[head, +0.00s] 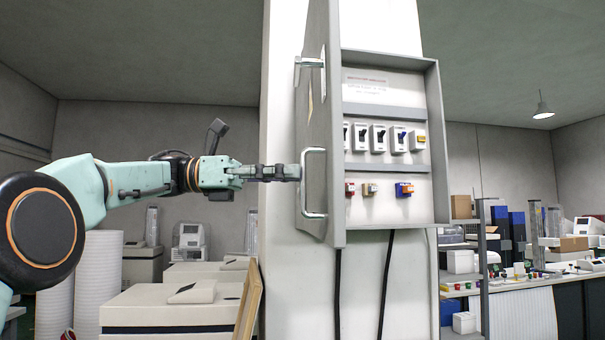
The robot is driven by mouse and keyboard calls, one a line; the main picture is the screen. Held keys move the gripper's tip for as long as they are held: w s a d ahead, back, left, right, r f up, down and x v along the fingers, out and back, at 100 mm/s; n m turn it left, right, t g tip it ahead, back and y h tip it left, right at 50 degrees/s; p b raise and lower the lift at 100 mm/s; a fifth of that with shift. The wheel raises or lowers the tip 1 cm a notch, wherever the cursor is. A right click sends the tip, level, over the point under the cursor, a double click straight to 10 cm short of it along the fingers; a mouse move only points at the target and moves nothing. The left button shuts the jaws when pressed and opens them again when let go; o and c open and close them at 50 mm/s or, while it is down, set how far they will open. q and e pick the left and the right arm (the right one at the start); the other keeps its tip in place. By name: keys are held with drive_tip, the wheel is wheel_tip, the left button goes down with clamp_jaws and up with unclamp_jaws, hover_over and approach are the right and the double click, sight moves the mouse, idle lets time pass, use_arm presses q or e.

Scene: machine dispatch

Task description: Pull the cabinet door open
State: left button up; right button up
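The grey cabinet door (335,120) stands swung wide open on the left side of the cabinet (437,140), seen nearly edge-on. My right gripper is out of view.
Inside the cabinet are several switches (378,138) and coloured components (404,190). The cabinet is on a white pillar (283,90), with black cables (386,285) hanging below. White machines (170,310) stand at lower left; a cluttered workbench (530,284) stands at right.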

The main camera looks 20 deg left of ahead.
use_arm(q)
drive_tip(key=a, duration=0.4)
drive_tip(key=shift+s+a, duration=0.1)
drive_tip(key=shift+s, duration=0.15)
drive_tip(key=shift+a, duration=0.2)
